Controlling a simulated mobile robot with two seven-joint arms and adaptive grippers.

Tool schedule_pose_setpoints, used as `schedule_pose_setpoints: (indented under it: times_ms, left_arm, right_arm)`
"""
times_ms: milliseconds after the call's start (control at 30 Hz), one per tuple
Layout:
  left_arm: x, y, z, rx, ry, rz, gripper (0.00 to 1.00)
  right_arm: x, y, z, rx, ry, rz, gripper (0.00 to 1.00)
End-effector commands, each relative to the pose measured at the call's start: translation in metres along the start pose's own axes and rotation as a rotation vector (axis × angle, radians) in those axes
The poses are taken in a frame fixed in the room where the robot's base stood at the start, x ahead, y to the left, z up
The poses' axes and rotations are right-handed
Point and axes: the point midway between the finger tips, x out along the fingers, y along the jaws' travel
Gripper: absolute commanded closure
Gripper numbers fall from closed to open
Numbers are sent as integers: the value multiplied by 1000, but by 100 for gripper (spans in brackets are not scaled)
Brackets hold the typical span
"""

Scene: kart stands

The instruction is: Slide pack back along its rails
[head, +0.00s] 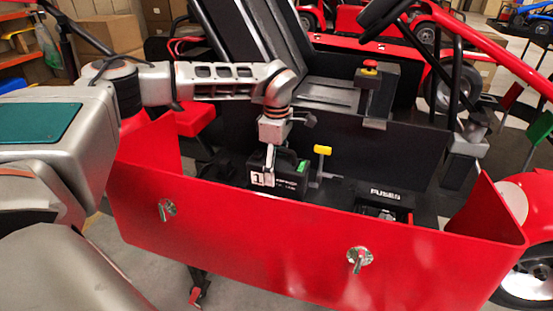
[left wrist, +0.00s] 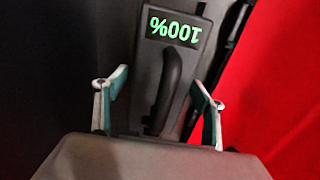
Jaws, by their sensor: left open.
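The pack (head: 288,183) is a black box with a white label marked 1 and a small green display. It sits low inside the kart, behind the red side panel. In the left wrist view the pack (left wrist: 200,50) shows a lit 100% and a black handle (left wrist: 170,85). My left gripper (head: 271,160) reaches down over the pack. Its fingers (left wrist: 159,82) are apart, one on each side of the handle; I cannot tell whether they touch it. A dark rail-like strip (left wrist: 232,60) runs beside the pack. The rails are mostly hidden in the head view. My right gripper is not in view.
A yellow-topped lever (head: 323,151) stands just right of the pack. A fuse box (head: 385,194) is further right. The red side panel (head: 270,240) with two latches stands in front. A red-knobbed post (head: 371,80) and the black seat (head: 262,35) are behind.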

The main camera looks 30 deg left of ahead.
Motion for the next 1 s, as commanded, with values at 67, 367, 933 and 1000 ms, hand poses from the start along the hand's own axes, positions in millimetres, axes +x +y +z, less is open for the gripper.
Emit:
schedule_pose_setpoints:
  times_ms: [67,367,933,1000]
  left_arm:
    - [2,0,0,0,0,1,31]
    - [2,0,0,1,-1,2,46]
    - [2,0,7,2,-1,1,100]
    - [1,0,9,2,-2,2,100]
  right_arm:
    - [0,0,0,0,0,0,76]
    - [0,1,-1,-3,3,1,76]
    - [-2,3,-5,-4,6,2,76]
    - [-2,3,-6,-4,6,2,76]
